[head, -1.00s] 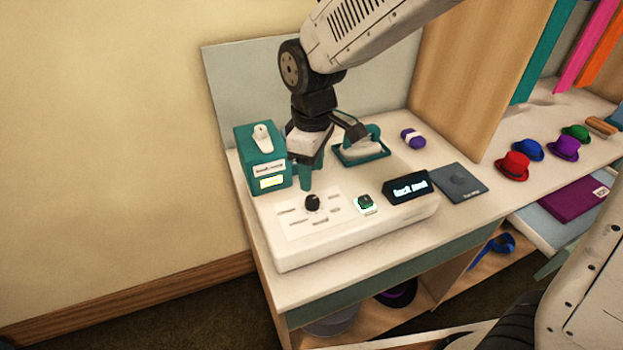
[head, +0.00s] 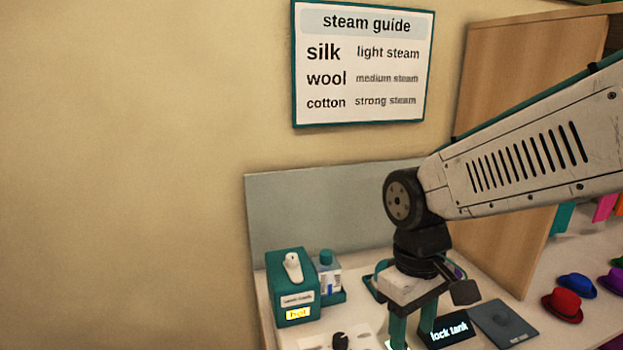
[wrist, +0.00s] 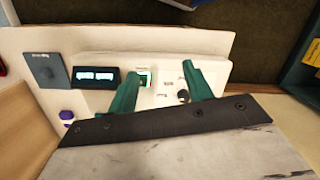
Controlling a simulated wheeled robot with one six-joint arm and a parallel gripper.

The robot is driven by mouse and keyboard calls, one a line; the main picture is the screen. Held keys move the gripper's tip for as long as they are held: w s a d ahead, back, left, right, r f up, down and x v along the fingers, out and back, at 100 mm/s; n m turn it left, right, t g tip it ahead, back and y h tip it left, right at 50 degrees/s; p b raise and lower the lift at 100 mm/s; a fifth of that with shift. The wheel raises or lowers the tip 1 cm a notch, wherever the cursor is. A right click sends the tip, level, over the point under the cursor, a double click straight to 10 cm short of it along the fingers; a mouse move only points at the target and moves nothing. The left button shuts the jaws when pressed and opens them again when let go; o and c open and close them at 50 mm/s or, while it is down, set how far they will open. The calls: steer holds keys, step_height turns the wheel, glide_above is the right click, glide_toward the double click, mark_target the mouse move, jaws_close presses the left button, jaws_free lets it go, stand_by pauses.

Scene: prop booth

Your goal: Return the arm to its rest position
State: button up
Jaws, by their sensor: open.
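My gripper (head: 412,330) hangs from my arm, pointing down over the white control panel, with its two green fingers apart and nothing between them. In the wrist view my gripper (wrist: 160,78) also shows open, its fingers over the panel (wrist: 202,52). A lit green button (wrist: 145,79) and a black knob (wrist: 183,96) show between the fingers there. The panel's black display (head: 450,331) reads "lock tank" and lies just right of the fingers. Whether the fingertips touch the panel I cannot tell.
A teal box (head: 292,290) with a white lever and a small tank (head: 328,278) stand left of my gripper. A dark pad (head: 503,325) and several hats, one red (head: 563,306), lie to the right. A steam guide sign (head: 364,66) hangs on the wall above.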

steer(key=s+d+r+m+t, duration=0.2)
steer(key=s+d+r+m, duration=0.4)
steer(key=s+d, duration=0.4)
steer(key=shift+s+d+r+t+y, duration=0.15)
steer(key=shift+s+d+t+y, duration=0.2)
steer(key=shift+d, duration=0.25)
stand_by(1.1)
